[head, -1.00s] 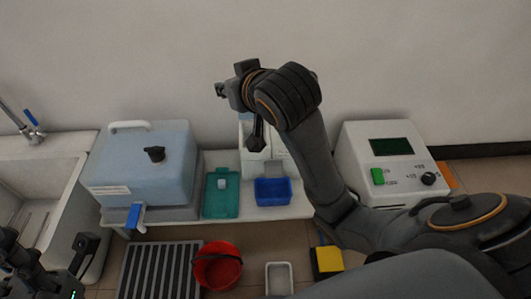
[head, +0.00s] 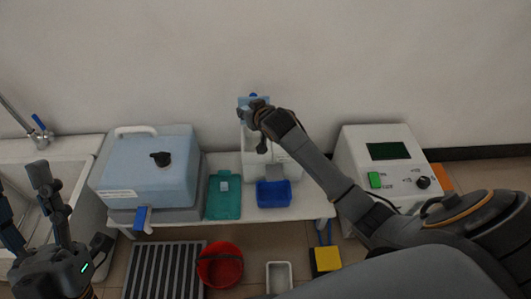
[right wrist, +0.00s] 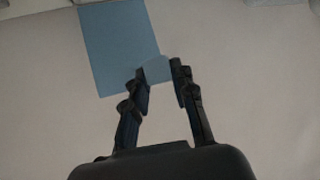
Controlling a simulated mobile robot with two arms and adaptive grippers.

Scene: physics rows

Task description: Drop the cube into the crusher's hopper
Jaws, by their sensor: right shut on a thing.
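A small pale blue cube (head: 224,187) lies on the teal tray (head: 215,207), with no gripper near it. The white crusher (head: 286,168) stands at the back middle, partly hidden by my right arm. My right gripper (head: 252,108) is above its top, shut on a light blue flat plate (head: 244,102), which looks like a lid. The right wrist view shows the plate (right wrist: 118,45) beyond the fingers, with a paler piece between the fingertips (right wrist: 160,76). The hopper's opening cannot be made out. My left gripper (head: 22,190) is open and empty at the lower left.
A blue bin (head: 273,196) stands in front of the crusher. A large light blue box machine (head: 142,175) is to the left, and a white device with a screen (head: 378,153) to the right. A red bucket (head: 220,266) stands on the floor in front.

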